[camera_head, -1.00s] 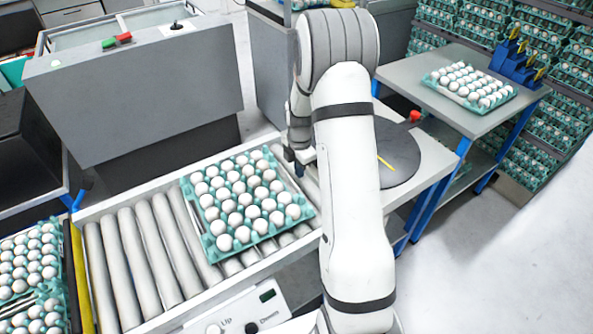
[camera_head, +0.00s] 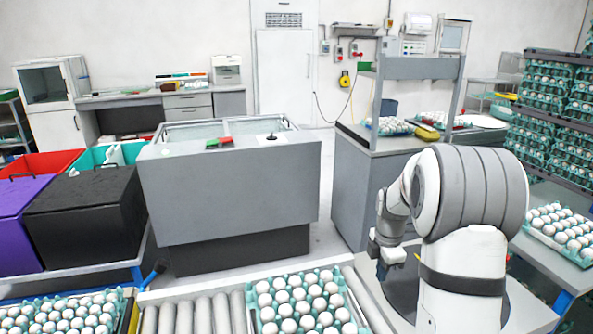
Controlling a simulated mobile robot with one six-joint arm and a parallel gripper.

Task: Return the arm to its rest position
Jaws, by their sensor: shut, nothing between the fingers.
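My white arm (camera_head: 462,270) stands at the right of centre, bent at a large grey-banded joint (camera_head: 470,192). My gripper (camera_head: 383,270) hangs at the left end of the arm, pointing down. It is small in view, with its fingers together and nothing seen between them. It is to the right of a teal tray (camera_head: 338,283) of white eggs and apart from it. A dark round plate (camera_head: 403,290) lies below and behind the gripper, partly hidden by my arm.
The egg tray sits on a roller conveyor (camera_head: 205,315). A grey cabinet (camera_head: 235,190) stands behind it. Another egg tray (camera_head: 560,232) is on the table at right, near stacked trays (camera_head: 545,140). More eggs (camera_head: 65,315) are at lower left. A grey workbench (camera_head: 362,180) stands behind my arm.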

